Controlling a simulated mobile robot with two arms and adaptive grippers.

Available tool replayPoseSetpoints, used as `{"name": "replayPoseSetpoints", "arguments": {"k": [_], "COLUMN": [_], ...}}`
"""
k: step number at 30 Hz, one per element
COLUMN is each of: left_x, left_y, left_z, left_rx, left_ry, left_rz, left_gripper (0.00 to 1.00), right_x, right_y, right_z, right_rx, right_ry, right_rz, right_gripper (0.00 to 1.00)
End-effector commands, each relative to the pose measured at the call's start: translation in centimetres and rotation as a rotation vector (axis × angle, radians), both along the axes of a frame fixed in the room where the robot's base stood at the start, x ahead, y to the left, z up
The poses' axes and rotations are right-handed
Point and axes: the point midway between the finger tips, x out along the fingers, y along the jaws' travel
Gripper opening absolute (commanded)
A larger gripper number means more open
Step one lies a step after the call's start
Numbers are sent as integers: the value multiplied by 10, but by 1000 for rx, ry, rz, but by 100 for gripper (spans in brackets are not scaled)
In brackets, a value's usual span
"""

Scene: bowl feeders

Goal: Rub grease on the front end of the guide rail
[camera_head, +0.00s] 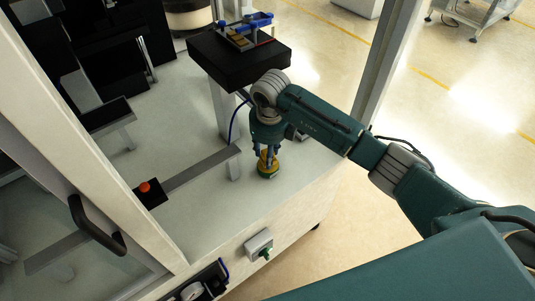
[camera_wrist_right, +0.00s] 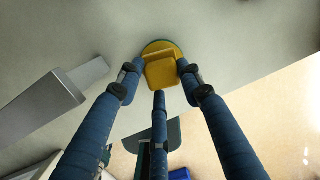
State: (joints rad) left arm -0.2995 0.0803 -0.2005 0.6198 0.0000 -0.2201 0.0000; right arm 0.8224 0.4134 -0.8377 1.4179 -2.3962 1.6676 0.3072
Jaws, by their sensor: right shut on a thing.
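The guide rail (camera_head: 203,172) is a long grey bar on posts that crosses the white bench top. Its end at the right lies just left of my right gripper (camera_head: 267,158). In the right wrist view the rail (camera_wrist_right: 42,112) lies at the left, apart from the fingers. My right gripper (camera_wrist_right: 160,75) is shut on a yellow block-shaped piece (camera_wrist_right: 160,70) with a round yellow-green base. In the head view the yellow piece (camera_head: 267,168) is upright, low over or on the bench; I cannot tell which. No grease is visible on the rail. My left gripper is out of view.
A black raised platform (camera_head: 238,62) with a blue fixture stands behind my right gripper. A small box with a red button (camera_head: 148,191) is beside the rail. A white cabinet frame and black door handle (camera_head: 97,228) are at the left. The bench edge is close in front.

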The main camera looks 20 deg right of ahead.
Motion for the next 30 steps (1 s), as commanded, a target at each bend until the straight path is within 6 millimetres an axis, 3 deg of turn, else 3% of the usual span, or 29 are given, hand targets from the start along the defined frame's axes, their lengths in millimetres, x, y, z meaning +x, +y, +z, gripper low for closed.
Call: {"name": "replayPoseSetpoints", "arguments": {"k": [18, 30], "left_x": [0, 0], "left_y": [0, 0], "left_z": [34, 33], "left_rx": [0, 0], "left_ry": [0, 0], "left_rz": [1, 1], "left_gripper": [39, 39], "right_x": [0, 0], "right_y": [0, 0], "right_z": [52, 52], "right_rx": [-1, 0], "right_ry": [-1, -1], "right_rz": [0, 0], "right_gripper": [15, 15]}}
